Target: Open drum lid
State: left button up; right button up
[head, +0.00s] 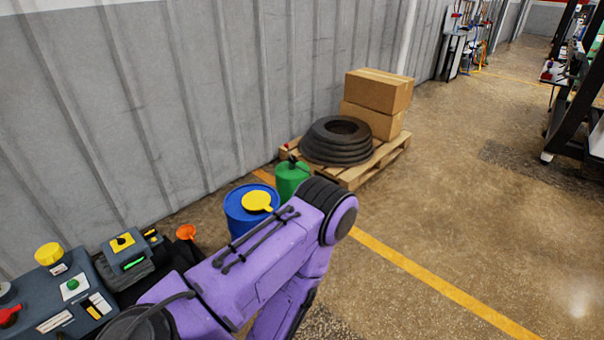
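A blue drum (238,215) stands on the floor near the wall, left of the middle in the head view. A round yellow lid (257,201) with a small tab lies flat on its blue top, covering only part of it. My purple arm comes in from the lower left and passes in front of the drum, hiding its lower right side. The arm bends at the elbow right of the drum and runs back down out of the picture. Neither gripper shows, and nothing is seen touching the lid.
A green can (291,179) stands just behind the drum. Behind it a wooden pallet (356,177) carries stacked tires (337,150) and two cardboard boxes (378,91). A grey control panel (58,300) and an orange funnel (187,232) are at lower left.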

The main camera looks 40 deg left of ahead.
aim_at(255, 200)
jog(key=u, duration=0.4)
jog(key=i, duration=1.4)
jog(key=u, duration=0.8)
jog(key=i, duration=0.25)
jog(key=u, duration=0.2)
